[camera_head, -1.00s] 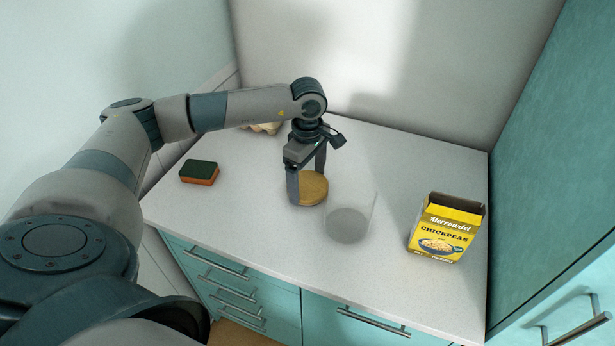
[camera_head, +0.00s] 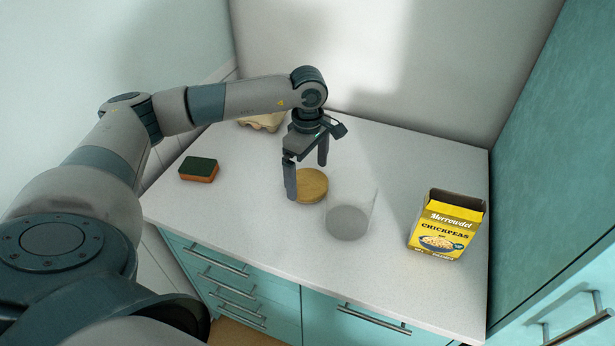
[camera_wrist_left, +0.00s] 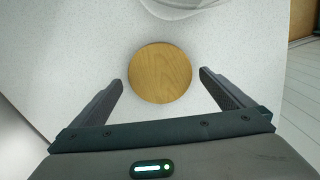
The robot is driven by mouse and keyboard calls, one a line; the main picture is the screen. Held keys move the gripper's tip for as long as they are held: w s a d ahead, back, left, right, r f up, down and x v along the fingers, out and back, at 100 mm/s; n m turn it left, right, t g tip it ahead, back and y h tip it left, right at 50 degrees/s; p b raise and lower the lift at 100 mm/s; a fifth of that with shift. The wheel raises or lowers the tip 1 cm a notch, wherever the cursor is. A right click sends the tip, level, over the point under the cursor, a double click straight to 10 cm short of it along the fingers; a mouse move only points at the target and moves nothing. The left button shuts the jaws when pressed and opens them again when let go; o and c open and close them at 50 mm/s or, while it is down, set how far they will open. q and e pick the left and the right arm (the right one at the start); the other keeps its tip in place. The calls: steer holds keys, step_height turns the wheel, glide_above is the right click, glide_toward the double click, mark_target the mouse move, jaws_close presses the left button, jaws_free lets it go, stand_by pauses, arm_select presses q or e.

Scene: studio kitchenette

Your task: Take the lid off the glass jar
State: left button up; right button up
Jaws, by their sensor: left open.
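The round wooden lid (camera_head: 311,186) lies flat on the counter, just behind and to the left of the glass jar. It also shows in the left wrist view (camera_wrist_left: 160,73), ahead of and between the fingers. The clear glass jar (camera_head: 348,222) stands on the counter with no lid on it, its grey base showing through; part of it shows at the top of the left wrist view (camera_wrist_left: 190,4). My left gripper (camera_head: 307,180) is open and empty just above the lid, fingers pointing down. My right gripper is in neither view.
A yellow chickpeas box (camera_head: 441,228) stands at the right of the counter. A green and orange sponge (camera_head: 199,170) lies at the left, and an egg carton (camera_head: 262,122) is at the back behind my arm. The counter between jar and box is clear.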

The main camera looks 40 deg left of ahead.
mark_target(308, 182)
arm_select(q)
step_height(308, 182, up, 10)
steer(key=b, duration=0.2)
steer(key=shift+r+b, duration=0.25)
steer(key=shift+b, duration=0.1)
stand_by(0.5)
